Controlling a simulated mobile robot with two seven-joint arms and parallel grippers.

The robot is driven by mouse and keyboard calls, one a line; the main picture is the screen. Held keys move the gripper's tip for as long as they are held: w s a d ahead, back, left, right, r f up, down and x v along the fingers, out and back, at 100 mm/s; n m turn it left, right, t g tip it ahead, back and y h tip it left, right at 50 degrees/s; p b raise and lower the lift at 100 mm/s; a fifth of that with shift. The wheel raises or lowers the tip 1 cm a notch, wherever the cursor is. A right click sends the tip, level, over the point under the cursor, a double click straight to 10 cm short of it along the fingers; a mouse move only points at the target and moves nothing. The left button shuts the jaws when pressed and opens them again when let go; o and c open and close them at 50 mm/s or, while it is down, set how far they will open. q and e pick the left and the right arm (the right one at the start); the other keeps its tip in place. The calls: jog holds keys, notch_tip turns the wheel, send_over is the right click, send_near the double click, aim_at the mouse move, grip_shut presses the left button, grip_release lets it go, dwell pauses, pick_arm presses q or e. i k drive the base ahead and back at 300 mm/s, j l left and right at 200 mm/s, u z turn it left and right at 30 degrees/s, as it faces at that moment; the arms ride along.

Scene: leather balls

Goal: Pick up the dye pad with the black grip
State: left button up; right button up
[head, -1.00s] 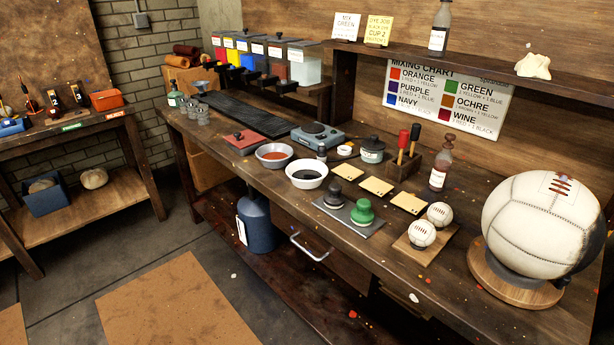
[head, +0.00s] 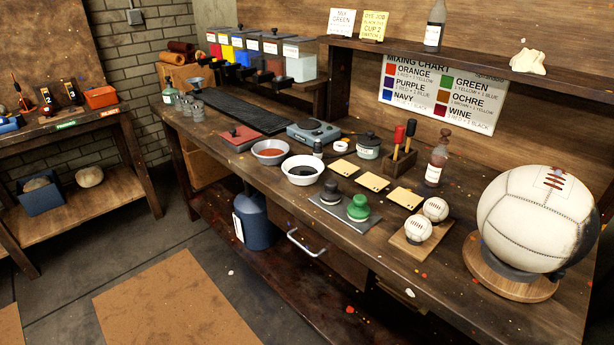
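Neither of my grippers shows in the head view.
Left of the plate are a white bowl (head: 303,170) and a grey bowl (head: 270,152). Several yellow cards (head: 373,181) lie behind it. Small balls (head: 418,229) sit on a board (head: 411,246) to the right. A large ball (head: 536,222) stands at the right end.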

aim_at(330, 194)
jog(key=i+j+z, duration=0.45)
jog(key=j, duration=0.25)
jog(key=i+j+z, duration=0.25)
jog(key=j, duration=0.2)
jog(key=i, duration=0.05)
